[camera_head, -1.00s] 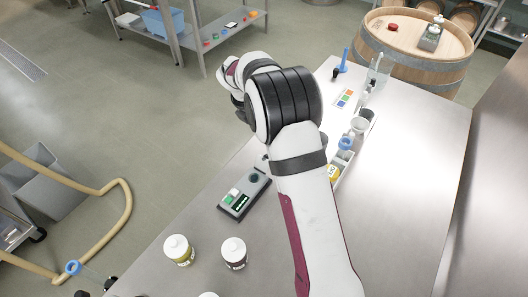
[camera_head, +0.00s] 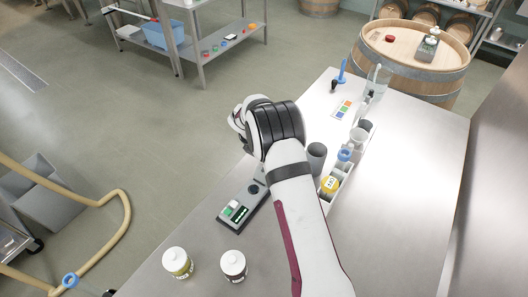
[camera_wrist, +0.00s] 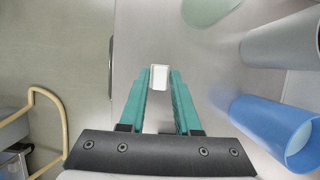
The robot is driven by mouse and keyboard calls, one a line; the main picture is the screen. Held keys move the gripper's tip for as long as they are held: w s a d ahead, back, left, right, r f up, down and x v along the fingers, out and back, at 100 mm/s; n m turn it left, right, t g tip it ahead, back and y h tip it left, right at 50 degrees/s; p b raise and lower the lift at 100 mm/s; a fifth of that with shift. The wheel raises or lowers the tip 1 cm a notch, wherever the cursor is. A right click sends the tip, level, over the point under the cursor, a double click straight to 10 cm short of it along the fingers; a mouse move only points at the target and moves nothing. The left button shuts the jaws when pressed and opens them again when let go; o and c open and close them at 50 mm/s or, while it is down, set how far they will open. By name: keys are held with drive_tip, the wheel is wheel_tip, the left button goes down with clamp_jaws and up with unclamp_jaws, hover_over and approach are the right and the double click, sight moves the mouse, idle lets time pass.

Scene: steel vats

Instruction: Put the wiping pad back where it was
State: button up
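In the wrist view my gripper (camera_wrist: 160,80) has two teal fingers reaching forward. A small white block (camera_wrist: 159,77), which looks like the wiping pad, sits between the fingertips and fills the gap between them. The steel table top shows behind and below it. In the head view my arm bends over the left edge of the table, and the wrist hides the fingers and the pad.
The wrist view shows a blue cylinder (camera_wrist: 272,130) and a grey cylinder (camera_wrist: 282,40) close on the right. On the table stand a grey device (camera_head: 243,205), two white-lidded jars (camera_head: 177,262) (camera_head: 233,265), a grey cup (camera_head: 316,158) and a colour card (camera_head: 343,109). The right side is clear.

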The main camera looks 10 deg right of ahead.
drive_tip(key=shift+o, duration=1.1)
drive_tip(key=v, duration=1.2)
drive_tip(key=s+d+r+m+g+y, duration=0.1)
drive_tip(key=s+d+r+m, duration=0.1)
drive_tip(key=s+r+m, duration=0.65)
drive_tip(key=s+a+m+g+y, duration=0.1)
drive_tip(key=s+m+y, duration=0.1)
drive_tip(key=s+m, duration=1)
drive_tip(key=s+a+m+g+y, duration=0.1)
drive_tip(key=s+a+m+y, duration=0.1)
drive_tip(key=s+m, duration=1)
drive_tip(key=s, duration=0.6)
drive_tip(key=shift+r, duration=0.35)
